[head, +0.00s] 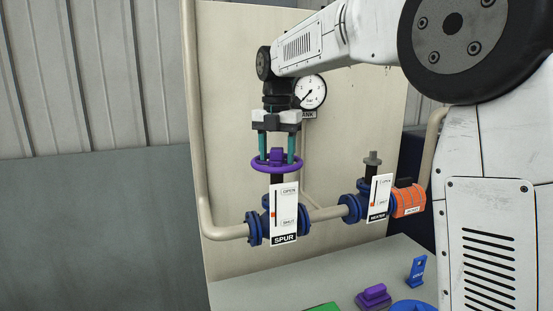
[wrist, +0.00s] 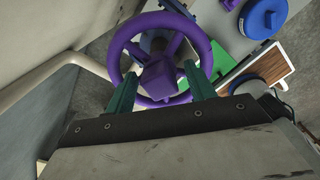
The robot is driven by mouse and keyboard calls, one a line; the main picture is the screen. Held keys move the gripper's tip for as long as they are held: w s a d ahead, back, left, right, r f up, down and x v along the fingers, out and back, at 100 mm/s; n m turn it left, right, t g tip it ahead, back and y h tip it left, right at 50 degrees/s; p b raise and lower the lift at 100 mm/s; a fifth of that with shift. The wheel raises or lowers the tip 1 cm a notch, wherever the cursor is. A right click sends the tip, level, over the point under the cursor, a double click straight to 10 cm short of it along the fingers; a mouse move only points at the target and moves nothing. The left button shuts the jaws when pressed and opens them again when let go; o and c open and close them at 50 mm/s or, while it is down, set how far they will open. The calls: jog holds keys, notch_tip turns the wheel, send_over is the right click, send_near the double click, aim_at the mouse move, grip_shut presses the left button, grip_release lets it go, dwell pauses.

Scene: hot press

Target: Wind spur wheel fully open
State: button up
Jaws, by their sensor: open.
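The purple spur wheel (head: 255,164) sits level on top of the valve behind the SPUR plate (head: 285,205). The plate reads OPEN at the top and SHUT lower down; its small orange marker (head: 273,214) stands nearer SHUT. My gripper (head: 277,158) points straight down over the wheel, with its teal fingers open. The fingertips reach about rim height, one on each side of the purple hub (head: 277,156). In the wrist view the wheel (wrist: 157,18) lies just beyond my gripper (wrist: 160,90), with the hub between the fingers. I cannot tell whether they touch it.
A second valve with a HEATER-like plate (head: 379,198) and a bare grey stem (head: 373,158) stands to the right, beside an orange block (head: 408,201). A gauge (head: 310,92) hangs behind my arm. Purple (head: 373,297), blue (head: 416,270) and green (head: 322,308) parts lie on the bench below.

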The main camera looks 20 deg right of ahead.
jog(key=m, duration=1.9)
jog(key=shift+m, duration=0.3)
jog(key=m, duration=1.2)
jog(key=shift+m, duration=0.3)
jog(key=m, duration=1.8)
jog(key=shift+m, duration=0.3)
